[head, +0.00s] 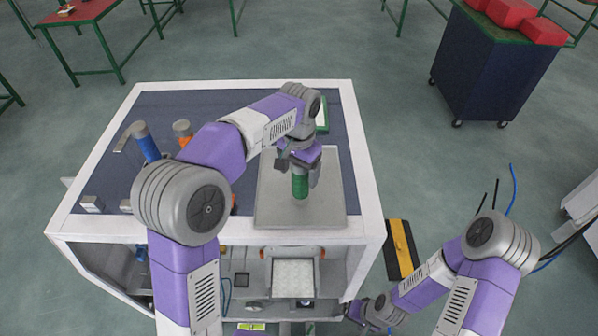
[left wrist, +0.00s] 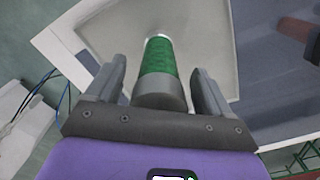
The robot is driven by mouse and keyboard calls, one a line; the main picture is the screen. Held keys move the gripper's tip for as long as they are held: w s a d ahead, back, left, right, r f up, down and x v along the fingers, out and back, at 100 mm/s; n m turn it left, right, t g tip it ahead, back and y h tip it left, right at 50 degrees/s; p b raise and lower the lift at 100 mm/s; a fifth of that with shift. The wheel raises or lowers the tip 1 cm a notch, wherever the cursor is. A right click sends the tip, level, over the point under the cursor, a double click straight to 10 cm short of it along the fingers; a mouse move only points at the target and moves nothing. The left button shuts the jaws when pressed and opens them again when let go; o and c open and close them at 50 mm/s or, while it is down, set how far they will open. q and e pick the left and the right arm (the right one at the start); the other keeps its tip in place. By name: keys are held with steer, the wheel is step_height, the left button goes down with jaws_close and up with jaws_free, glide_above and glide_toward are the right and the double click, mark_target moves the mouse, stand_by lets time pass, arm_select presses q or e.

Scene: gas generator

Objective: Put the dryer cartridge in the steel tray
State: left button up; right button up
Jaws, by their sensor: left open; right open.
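The dryer cartridge (left wrist: 159,70) is a green cylinder with a grey end cap. It also shows in the head view (head: 300,186), over the steel tray (head: 268,208) on top of the white-framed bench. In the left wrist view it lies between the open fingers of my left gripper (left wrist: 166,88), with gaps on both sides. The tray also shows behind it in the left wrist view (left wrist: 205,28). I cannot tell whether its lower end touches the tray floor. My right gripper (head: 362,312) is low at the bench's front right, partly hidden and away from the cartridge.
A blue cylinder (head: 147,143) and an orange-based grey part (head: 183,130) stand on the dark bench top to the left. A dark cabinet with red boxes (head: 500,60) stands at the back right.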

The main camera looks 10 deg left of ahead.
arm_select(q)
step_height(320, 180, up, 11)
steer(key=shift+r+p, duration=0.2)
steer(key=shift+p, duration=0.6)
